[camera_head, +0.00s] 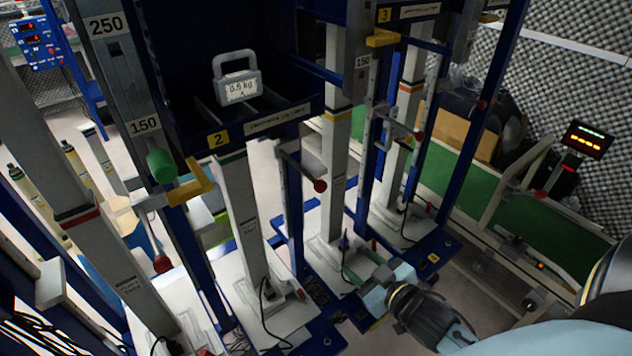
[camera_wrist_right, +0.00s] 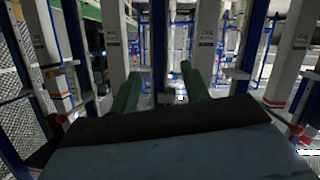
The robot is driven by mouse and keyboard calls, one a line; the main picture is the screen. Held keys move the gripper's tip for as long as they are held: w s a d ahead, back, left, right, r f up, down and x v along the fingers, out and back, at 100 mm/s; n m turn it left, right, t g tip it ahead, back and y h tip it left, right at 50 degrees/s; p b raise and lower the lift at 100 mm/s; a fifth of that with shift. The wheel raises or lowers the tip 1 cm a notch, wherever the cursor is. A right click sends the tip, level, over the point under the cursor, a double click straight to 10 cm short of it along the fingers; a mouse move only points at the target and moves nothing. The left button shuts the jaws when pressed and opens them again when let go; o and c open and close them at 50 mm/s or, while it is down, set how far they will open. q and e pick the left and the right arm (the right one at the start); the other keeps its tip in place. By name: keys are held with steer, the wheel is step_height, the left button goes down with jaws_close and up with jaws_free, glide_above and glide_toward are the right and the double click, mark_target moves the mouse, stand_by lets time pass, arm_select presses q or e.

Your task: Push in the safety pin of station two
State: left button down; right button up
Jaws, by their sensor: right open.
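Station two has a yellow "2" plate (camera_head: 218,139) on its dark blue frame, with a grey 0.5 kg weight (camera_head: 238,82) on its shelf. Left of the plate are a yellow angled piece (camera_head: 196,182) and a green cylindrical knob (camera_head: 161,166); I cannot tell for sure which is the safety pin or how far in it is. My right gripper (camera_head: 370,266) is low, right of station two's column, apart from these parts. Its two green fingers are spread with nothing between them in the right wrist view (camera_wrist_right: 160,85). My left gripper is not in view.
Red-ball levers (camera_head: 320,186) and another red ball (camera_head: 162,264) stick out around the columns. Station three's yellow piece (camera_head: 383,38) is at the upper right. A green conveyor (camera_head: 560,225) runs at right. Blue uprights and cables crowd the floor.

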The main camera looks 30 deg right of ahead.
mark_target(324, 189)
step_height(324, 189, up, 15)
steer(key=a+n+t+y, duration=0.1)
steer(key=a+t+y, duration=0.1)
steer(key=t, duration=0.1)
steer(key=w, duration=0.4)
steer(key=w+a, duration=0.1)
steer(key=w, duration=0.8)
steer(key=shift+w+a+r, duration=0.15)
steer(key=shift+w+r, duration=0.05)
steer(key=shift+w, duration=0.1)
jaws_close()
